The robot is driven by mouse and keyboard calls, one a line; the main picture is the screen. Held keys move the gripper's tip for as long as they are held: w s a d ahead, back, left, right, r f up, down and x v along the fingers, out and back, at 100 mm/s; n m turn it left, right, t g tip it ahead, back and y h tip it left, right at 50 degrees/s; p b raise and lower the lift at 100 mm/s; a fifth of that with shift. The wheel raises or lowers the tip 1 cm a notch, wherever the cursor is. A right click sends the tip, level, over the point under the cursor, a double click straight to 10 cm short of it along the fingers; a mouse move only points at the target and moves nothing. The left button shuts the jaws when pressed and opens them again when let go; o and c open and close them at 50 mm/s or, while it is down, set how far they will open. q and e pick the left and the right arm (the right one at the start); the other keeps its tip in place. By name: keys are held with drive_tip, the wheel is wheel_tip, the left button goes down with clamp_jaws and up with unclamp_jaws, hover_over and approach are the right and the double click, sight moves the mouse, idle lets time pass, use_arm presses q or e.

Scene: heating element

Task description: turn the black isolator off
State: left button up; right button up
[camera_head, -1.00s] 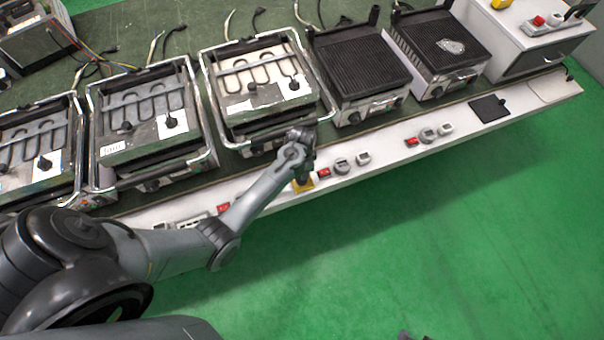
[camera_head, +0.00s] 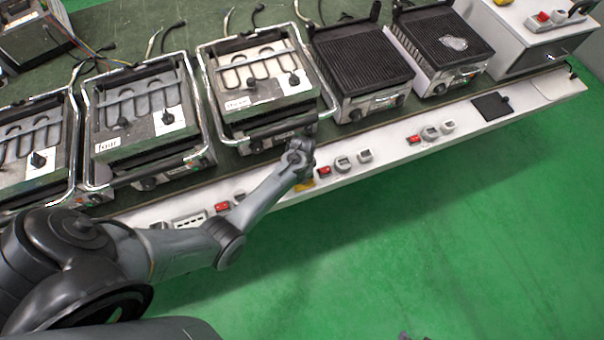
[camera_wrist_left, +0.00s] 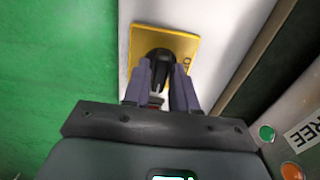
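The black isolator is a black rotary knob (camera_wrist_left: 157,69) on a yellow plate (camera_wrist_left: 178,44) fixed to the white front ledge. In the head view, part of the yellow plate (camera_head: 305,187) shows just below my left wrist; the knob is hidden there. My left gripper (camera_wrist_left: 160,67) points at the plate, its two fingers apart on either side of the knob. Whether they touch it I cannot tell. In the head view my left gripper's fingers are hidden behind the wrist. A small dark purple bit at the bottom edge (camera_head: 405,336) may be a tip of my right gripper.
Several heating grills stand on the green bench, such as the one behind my wrist (camera_head: 262,85). Red switches (camera_head: 324,170) and grey sockets (camera_head: 343,163) line the ledge (camera_head: 390,152). A green button (camera_wrist_left: 266,133) is near the right in the wrist view. The green floor is clear.

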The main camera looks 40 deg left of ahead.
use_arm(q)
clamp_jaws()
drive_tip(key=n+p, duration=0.3)
drive_tip(key=shift+r, duration=0.2)
drive_tip(key=shift+n+p, duration=0.6)
drive_tip(key=shift+n, duration=0.4)
drive_tip(key=n+p, duration=0.1)
drive_tip(key=n, duration=0.1)
drive_tip(key=shift+f+n, duration=0.1)
drive_tip(key=shift+n, duration=0.3)
drive_tip(key=n+p, duration=0.1)
drive_tip(key=n, duration=0.3)
drive_tip(key=shift+n, duration=0.3)
drive_tip(key=n, duration=0.5)
drive_tip(key=shift+f+p, duration=0.1)
drive_tip(key=shift+p, duration=0.2)
drive_tip(key=shift+n, duration=0.4)
